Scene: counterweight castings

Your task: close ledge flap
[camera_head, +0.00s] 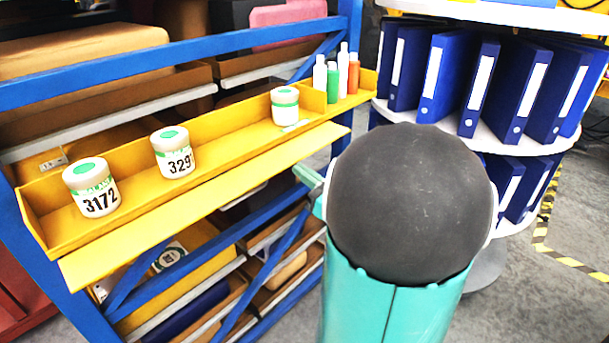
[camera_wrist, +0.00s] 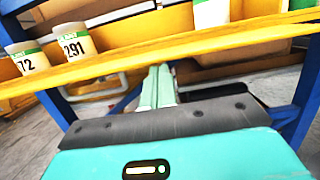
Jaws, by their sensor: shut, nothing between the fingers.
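A yellow ledge (camera_head: 230,132) runs along the blue rack. Its long yellow flap (camera_head: 205,208) hangs open outward along the front edge, and also crosses the wrist view (camera_wrist: 215,42). My gripper (camera_head: 306,175) is near the right part of the flap, just below and in front of it, partly hidden by my arm. In the wrist view my gripper (camera_wrist: 160,72) has its fingers together and empty, with tips at the flap's lower edge; I cannot tell if they touch it.
On the ledge stand white pots with green lids, one marked 3172 (camera_head: 91,187), one beginning 329 (camera_head: 173,152) and a third (camera_head: 285,106). Several small bottles (camera_head: 333,80) stand at the right end. A round shelf with blue binders (camera_head: 445,78) is at right.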

